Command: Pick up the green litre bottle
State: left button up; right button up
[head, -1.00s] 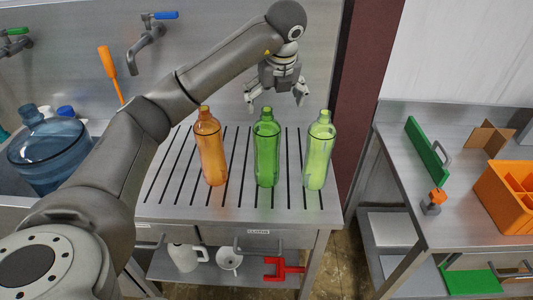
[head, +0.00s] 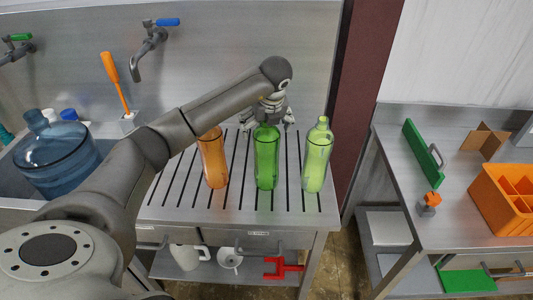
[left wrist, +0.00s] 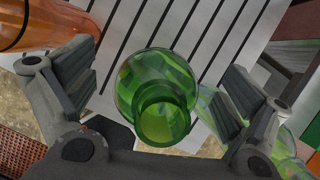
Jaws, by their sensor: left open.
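The green bottle (head: 266,160) stands upright in the middle of three bottles on the slatted drainboard (head: 232,207). My left gripper (head: 269,117) is open around the top of this bottle. In the left wrist view, the green bottle (left wrist: 158,112) is seen from above, its neck toward the camera. It sits between the two spread fingers of my left gripper (left wrist: 155,90), with gaps on both sides. My right gripper is not in view.
An orange bottle (head: 213,160) stands just left of the green one and a pale green bottle (head: 317,160) just right. A blue jug (head: 58,160) sits in the sink at left. A side table with an orange crate (head: 500,210) is at right.

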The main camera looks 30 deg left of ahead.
pick_arm(q)
jog(key=shift+w+a+f, duration=0.1)
jog(key=shift+f, duration=0.15)
jog(key=c, duration=1.2)
jog(key=shift+o, duration=0.2)
jog(key=shift+r, duration=0.1)
